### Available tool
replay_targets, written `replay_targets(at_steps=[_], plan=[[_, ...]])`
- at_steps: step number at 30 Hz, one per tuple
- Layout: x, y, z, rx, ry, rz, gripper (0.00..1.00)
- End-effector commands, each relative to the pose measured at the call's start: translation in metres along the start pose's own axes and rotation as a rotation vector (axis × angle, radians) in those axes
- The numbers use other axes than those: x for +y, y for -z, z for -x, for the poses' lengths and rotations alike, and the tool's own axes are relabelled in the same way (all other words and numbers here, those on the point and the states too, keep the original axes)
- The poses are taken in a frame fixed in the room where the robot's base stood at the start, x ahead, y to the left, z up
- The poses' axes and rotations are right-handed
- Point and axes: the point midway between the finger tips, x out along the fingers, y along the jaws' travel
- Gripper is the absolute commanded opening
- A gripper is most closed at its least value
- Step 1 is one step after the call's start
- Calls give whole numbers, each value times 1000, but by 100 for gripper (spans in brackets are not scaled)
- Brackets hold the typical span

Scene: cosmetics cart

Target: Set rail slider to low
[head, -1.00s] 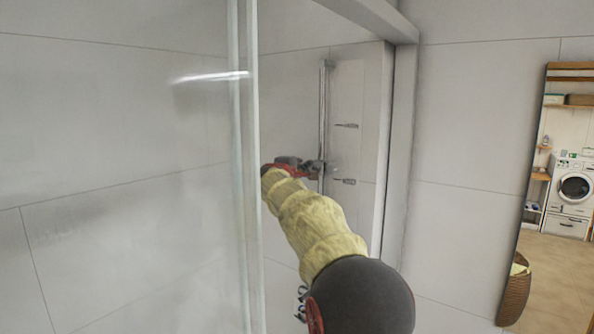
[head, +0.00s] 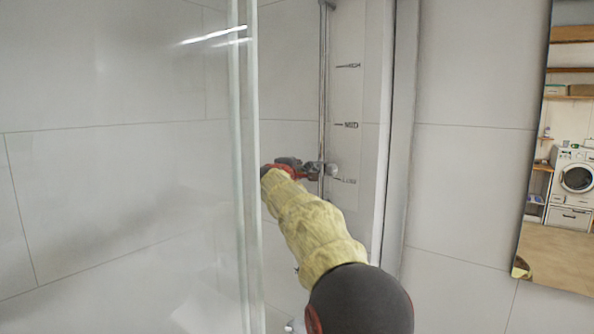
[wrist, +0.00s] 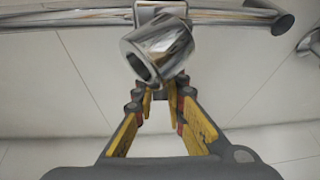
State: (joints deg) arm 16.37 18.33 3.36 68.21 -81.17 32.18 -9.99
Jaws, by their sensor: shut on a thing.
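The chrome vertical rail (head: 323,85) stands on the shower wall. Its metal slider (head: 331,170) sits a little above the lowest mark, which reads LOW (head: 345,181). In the wrist view the slider's chrome holder (wrist: 157,48) is at the top centre, on the rail (wrist: 215,16). My gripper's yellow-padded fingers (wrist: 160,100) close in on the part just behind this holder. The exact contact is partly hidden by the holder.
The HIGH (head: 350,66) and MED (head: 346,125) marks are higher on the wall panel. A glass edge (head: 244,200) stands left of my arm, and a pale frame post (head: 398,150) stands right of the rail. A mirror with a washing machine (head: 577,178) shows at far right.

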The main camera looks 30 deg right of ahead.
Motion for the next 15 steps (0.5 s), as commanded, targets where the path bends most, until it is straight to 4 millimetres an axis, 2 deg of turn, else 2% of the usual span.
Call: replay_targets(at_steps=[1,6,15], plan=[[-16,0,-2,-2,2,1,0],[-32,1,-3,-2,1,1,0],[-42,1,-4,-2,0,0,0]])
